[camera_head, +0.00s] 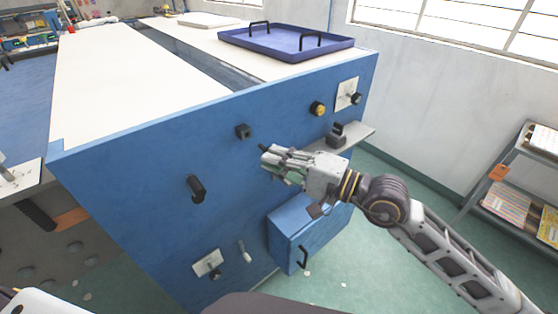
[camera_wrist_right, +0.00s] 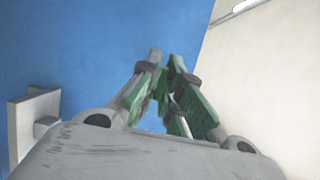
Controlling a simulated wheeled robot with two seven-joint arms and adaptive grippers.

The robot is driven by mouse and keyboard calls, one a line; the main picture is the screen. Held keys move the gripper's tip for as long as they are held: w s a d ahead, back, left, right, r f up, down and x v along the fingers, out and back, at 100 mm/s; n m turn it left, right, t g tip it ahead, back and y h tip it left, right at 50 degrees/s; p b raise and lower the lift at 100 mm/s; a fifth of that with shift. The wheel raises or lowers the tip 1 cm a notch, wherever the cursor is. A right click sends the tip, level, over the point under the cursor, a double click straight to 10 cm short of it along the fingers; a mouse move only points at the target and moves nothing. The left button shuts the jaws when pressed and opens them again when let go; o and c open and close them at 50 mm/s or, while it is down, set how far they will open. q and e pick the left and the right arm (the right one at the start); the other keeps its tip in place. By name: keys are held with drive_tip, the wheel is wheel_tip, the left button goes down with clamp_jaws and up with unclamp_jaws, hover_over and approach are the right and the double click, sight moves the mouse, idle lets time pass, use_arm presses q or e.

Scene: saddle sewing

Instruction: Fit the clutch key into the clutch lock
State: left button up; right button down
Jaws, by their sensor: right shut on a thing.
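My right gripper (camera_head: 270,160) is in front of the blue panel, its fingers pointing left at the panel face. It is shut on a small dark piece, taken as the clutch key (camera_head: 262,148), whose end sticks out at the fingertips. In the right wrist view the fingers (camera_wrist_right: 166,72) come together with green inner pads; the key is mostly hidden between them. A small black square block (camera_head: 243,131), perhaps the clutch lock, is on the panel just up and left of the fingertips, apart from the key. My left gripper is not in view.
A black handle (camera_head: 196,189), a yellow knob (camera_head: 318,108) and white plates (camera_head: 207,262) with dark knobs are on the panel. A grey shelf (camera_head: 357,133) bears a dark block (camera_head: 336,136). A blue box (camera_head: 285,238) juts out below. A blue tray (camera_head: 280,41) stands on top.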

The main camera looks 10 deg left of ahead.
sight(265, 147)
drive_tip(key=shift+w+a, duration=0.7)
drive_tip(key=shift+a, duration=0.15)
drive_tip(key=shift+w+a, duration=0.3)
drive_tip(key=shift+a, duration=0.05)
drive_tip(key=shift+w+a+b, duration=0.25)
drive_tip(key=shift+a+b, duration=0.05)
drive_tip(key=shift+b, duration=0.05)
drive_tip(key=shift+w+a, duration=0.1)
drive_tip(key=shift+a, duration=0.1)
drive_tip(key=shift+b, duration=0.35)
use_arm(q)
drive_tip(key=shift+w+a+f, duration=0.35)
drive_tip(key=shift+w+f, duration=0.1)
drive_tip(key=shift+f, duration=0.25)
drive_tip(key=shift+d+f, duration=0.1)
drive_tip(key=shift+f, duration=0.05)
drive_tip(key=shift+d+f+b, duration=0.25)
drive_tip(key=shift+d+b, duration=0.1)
drive_tip(key=shift+b, duration=0.05)
